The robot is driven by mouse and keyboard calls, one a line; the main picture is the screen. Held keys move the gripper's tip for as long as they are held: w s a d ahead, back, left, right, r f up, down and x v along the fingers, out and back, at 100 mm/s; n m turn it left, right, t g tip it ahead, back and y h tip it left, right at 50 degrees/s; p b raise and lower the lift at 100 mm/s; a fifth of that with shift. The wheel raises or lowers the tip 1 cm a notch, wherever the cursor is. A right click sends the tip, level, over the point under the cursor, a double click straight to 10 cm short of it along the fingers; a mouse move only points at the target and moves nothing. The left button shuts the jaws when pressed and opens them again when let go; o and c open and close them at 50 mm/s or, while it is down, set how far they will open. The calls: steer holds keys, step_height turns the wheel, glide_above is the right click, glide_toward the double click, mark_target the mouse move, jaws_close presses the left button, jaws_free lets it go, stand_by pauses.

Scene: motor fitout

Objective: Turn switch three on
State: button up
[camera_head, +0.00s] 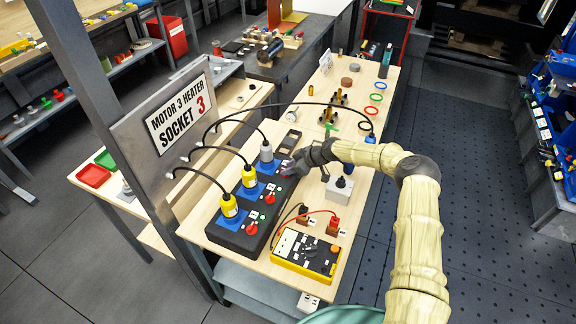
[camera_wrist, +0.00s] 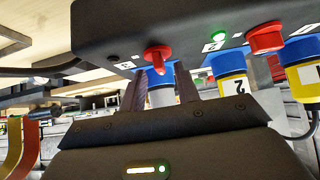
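The black switch box (camera_head: 240,239) lies on the wooden bench with a row of red rotary knobs. Two knobs, the near one (camera_head: 252,228) and the middle one (camera_head: 269,198), show in the head view; my gripper (camera_head: 290,166) covers the far one. In the wrist view the switch three knob (camera_wrist: 157,57) lies between and just beyond the fingertips of my open gripper (camera_wrist: 160,74). No clear contact shows. A dark lamp (camera_wrist: 113,58) sits beside that knob. A green lamp (camera_wrist: 218,36) is lit by the middle socket.
Two yellow plugs (camera_head: 229,206) (camera_head: 249,176) and a grey plug (camera_head: 266,152) stand in the box, with black cables arching to the sign panel (camera_head: 180,112). A yellow meter (camera_head: 306,254) and a grey block (camera_head: 340,189) stand close by on the right.

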steer(key=shift+w+a+f, duration=0.15)
steer(key=shift+a+f, duration=0.25)
steer(key=shift+f, duration=0.05)
jaws_close()
